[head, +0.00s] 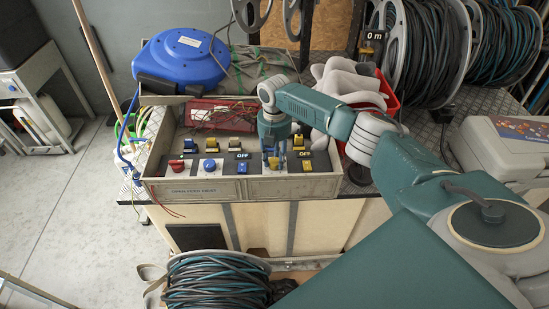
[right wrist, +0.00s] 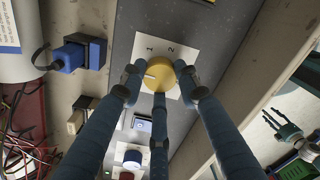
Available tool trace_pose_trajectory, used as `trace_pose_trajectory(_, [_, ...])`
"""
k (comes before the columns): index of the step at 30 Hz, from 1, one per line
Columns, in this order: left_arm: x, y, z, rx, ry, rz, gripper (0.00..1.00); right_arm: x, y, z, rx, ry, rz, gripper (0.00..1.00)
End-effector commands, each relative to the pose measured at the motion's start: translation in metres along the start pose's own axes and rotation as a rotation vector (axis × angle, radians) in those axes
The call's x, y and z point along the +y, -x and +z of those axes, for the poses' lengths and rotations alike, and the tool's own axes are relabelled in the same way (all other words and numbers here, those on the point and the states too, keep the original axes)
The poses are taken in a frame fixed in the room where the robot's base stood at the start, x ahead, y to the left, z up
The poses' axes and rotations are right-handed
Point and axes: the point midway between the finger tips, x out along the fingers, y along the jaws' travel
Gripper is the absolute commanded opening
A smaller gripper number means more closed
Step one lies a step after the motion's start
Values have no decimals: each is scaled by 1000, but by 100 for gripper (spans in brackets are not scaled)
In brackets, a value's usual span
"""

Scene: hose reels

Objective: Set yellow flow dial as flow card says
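In the right wrist view the yellow dial (right wrist: 159,77) sits on a white plate (right wrist: 168,47) marked 1 and 2. A pale mark on the dial points to the picture's left, away from both numerals. Other marks on the plate may be hidden by fingers. My right gripper (right wrist: 157,84) has its fingers spread around the dial; firm contact is not clear. In the head view this gripper (head: 274,160) is over the front panel and largely covers the dial. Spread fingers at the right of the wrist view look like my left gripper (right wrist: 285,126). I cannot make out a flow card.
The grey control box (head: 256,188) carries several other switches, including a blue round knob (head: 210,164) and a yellow switch (head: 307,165) close beside my right gripper. A red crate (head: 386,96) with gloves and a blue reel (head: 184,58) stand behind.

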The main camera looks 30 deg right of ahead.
Motion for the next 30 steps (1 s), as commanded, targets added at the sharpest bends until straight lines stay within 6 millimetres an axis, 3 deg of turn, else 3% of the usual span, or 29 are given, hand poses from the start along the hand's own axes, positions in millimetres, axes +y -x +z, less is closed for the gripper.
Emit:
trace_pose_trajectory(2, [1,0,5,-7,0,1,50,0,0,0,1,0,0,5])
trace_pose_trajectory(14, [1,5,6,-9,0,1,50,0,2,-1,1,-57,0,5])
trace_pose_trajectory(30, [0,30,0,-3,0,1,50,1,3,-1,3,-499,0,5])
